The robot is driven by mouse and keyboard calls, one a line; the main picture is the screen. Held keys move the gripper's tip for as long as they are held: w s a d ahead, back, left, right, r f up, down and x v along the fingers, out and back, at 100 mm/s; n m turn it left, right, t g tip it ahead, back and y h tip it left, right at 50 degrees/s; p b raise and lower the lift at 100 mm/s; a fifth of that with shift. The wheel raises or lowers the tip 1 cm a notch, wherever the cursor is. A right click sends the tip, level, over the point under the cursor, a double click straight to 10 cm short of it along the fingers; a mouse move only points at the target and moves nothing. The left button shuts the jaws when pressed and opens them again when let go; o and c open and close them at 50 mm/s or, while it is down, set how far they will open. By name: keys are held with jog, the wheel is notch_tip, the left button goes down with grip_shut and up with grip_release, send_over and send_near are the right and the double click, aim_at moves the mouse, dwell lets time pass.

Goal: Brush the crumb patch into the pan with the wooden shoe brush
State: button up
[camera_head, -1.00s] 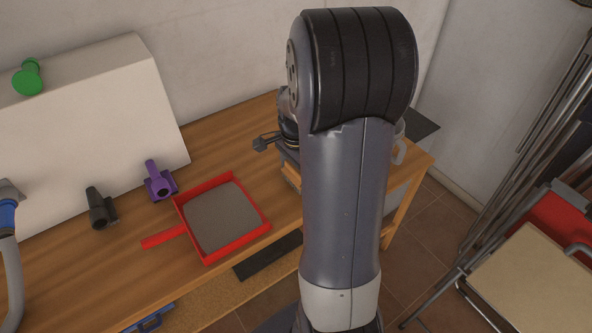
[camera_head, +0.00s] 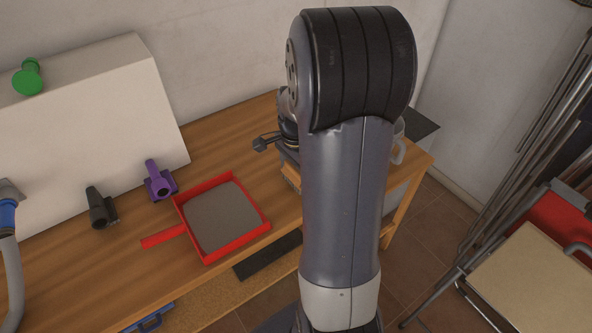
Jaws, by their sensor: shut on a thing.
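The red pan (camera_head: 236,249) lies on the wooden workbench, left of my arm. Its floor is grey, its handle points left, and its open side is not clear. The wooden shoe brush (camera_head: 291,176) shows only as a tan sliver with bristles beside my arm, right of the pan and apart from it. My gripper (camera_head: 289,157) is shut on the brush, and my arm hides most of both. I cannot make out the crumb patch; the bench behind my arm is hidden.
A purple fitting (camera_head: 160,183) and a black fitting (camera_head: 100,212) stand left of the pan. A dark flat strip (camera_head: 268,257) lies at the bench's front edge. A grey mug (camera_head: 398,150) is right of my arm.

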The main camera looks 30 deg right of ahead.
jog(key=shift+s+f, duration=0.1)
jog(key=shift+s, duration=0.05)
jog(key=shift+s, duration=0.55)
jog(key=shift+w+r+p, duration=0.2)
jog(key=shift+w+p, duration=0.15)
jog(key=shift+w, duration=0.9)
jog(key=shift+s+f, duration=0.1)
jog(key=shift+s, duration=1.05)
jog(key=shift+w+f, duration=0.1)
jog(key=shift+w, duration=1.05)
jog(key=shift+s, duration=0.15)
jog(key=shift+s, duration=1.05)
jog(key=shift+w, duration=0.65)
